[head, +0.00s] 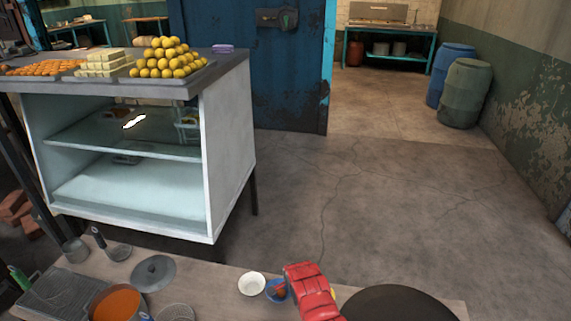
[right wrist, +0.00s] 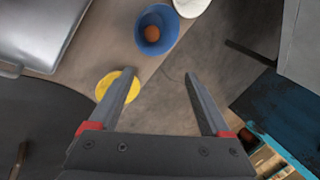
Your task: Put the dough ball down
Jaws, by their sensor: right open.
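A brown ball, which looks like the dough ball (right wrist: 151,33), lies inside a blue bowl (right wrist: 166,44). In the head view the blue bowl (head: 270,297) stands on the front counter, beside my red right gripper (head: 306,285). In the right wrist view my right gripper (right wrist: 160,78) is open, with nothing between its fingers. Its fingertips are apart from the bowl and point towards the bowl's side of the counter edge. A yellow disc (right wrist: 106,86) lies partly behind the left finger. My left gripper is in neither view.
A white bowl (head: 251,284) stands left of the blue one. A large dark round pan (head: 400,303) is to the right. A lid (head: 153,272), a pot of orange liquid (head: 117,304) and ladles are at left.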

